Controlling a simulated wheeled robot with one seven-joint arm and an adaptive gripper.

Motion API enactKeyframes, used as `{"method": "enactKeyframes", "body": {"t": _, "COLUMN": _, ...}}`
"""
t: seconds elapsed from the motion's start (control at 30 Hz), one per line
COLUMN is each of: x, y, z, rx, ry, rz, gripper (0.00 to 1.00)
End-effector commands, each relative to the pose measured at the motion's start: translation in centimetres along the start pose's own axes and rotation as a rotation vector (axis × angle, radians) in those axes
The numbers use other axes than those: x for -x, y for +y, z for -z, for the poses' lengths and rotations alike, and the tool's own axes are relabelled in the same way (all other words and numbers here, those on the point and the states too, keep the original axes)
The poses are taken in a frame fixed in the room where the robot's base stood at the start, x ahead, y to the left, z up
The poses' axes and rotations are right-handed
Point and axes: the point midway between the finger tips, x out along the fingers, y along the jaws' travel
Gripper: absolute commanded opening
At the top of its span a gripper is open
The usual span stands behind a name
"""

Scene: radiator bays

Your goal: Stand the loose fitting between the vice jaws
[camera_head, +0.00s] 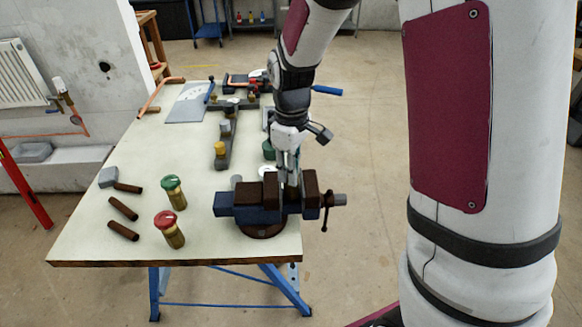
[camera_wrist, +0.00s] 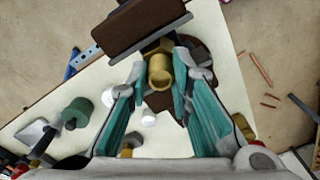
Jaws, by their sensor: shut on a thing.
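The vice (camera_head: 250,212) is blue with dark brown jaws and stands at the front right of the bench. My gripper (camera_head: 289,183) points down at the vice, its fingertips by the gap between the jaws. In the wrist view my gripper (camera_wrist: 160,72) is shut on a brass fitting (camera_wrist: 158,70), with one teal-lined finger on each side. A brown vice jaw (camera_wrist: 140,25) lies just beyond the fitting. The fitting is hidden in the head view. I cannot tell how deep it sits between the jaws or whether it touches them.
A red-capped valve (camera_head: 168,228) and a green-capped valve (camera_head: 173,192) stand left of the vice. A hammer (camera_head: 110,178) and dark brown rods (camera_head: 123,208) lie further left. A grey rack (camera_head: 224,148) with fittings stands behind. The vice handle (camera_head: 327,205) sticks out right.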

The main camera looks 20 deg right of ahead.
Motion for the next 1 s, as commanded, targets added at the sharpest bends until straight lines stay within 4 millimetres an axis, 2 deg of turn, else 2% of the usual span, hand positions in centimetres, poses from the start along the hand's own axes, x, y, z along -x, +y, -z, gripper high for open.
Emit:
{"method": "enactKeyframes", "body": {"t": 0.07, "x": 0.0, "y": 0.0, "z": 0.0, "rx": 0.0, "ry": 0.001, "rz": -0.001, "gripper": 0.0}}
{"method": "enactKeyframes", "body": {"t": 0.1, "x": 0.0, "y": 0.0, "z": 0.0, "rx": 0.0, "ry": 0.001, "rz": -0.001, "gripper": 0.22}}
{"method": "enactKeyframes", "body": {"t": 0.2, "x": 0.0, "y": 0.0, "z": 0.0, "rx": 0.0, "ry": 0.001, "rz": 0.0, "gripper": 0.43}}
{"method": "enactKeyframes", "body": {"t": 0.5, "x": 0.0, "y": 0.0, "z": 0.0, "rx": 0.0, "ry": 0.0, "rz": 0.0, "gripper": 0.43}}
{"method": "enactKeyframes", "body": {"t": 0.63, "x": 0.8, "y": 0.1, "z": 0.1, "rx": 0.0, "ry": 0.002, "rz": -0.002, "gripper": 0.43}}
{"method": "enactKeyframes", "body": {"t": 0.77, "x": 2.8, "y": 0.1, "z": 0.1, "rx": 0.0, "ry": 0.004, "rz": -0.003, "gripper": 0.43}}
{"method": "enactKeyframes", "body": {"t": 1.0, "x": 7.8, "y": 0.1, "z": 0.1, "rx": 0.0, "ry": 0.005, "rz": -0.003, "gripper": 0.43}}
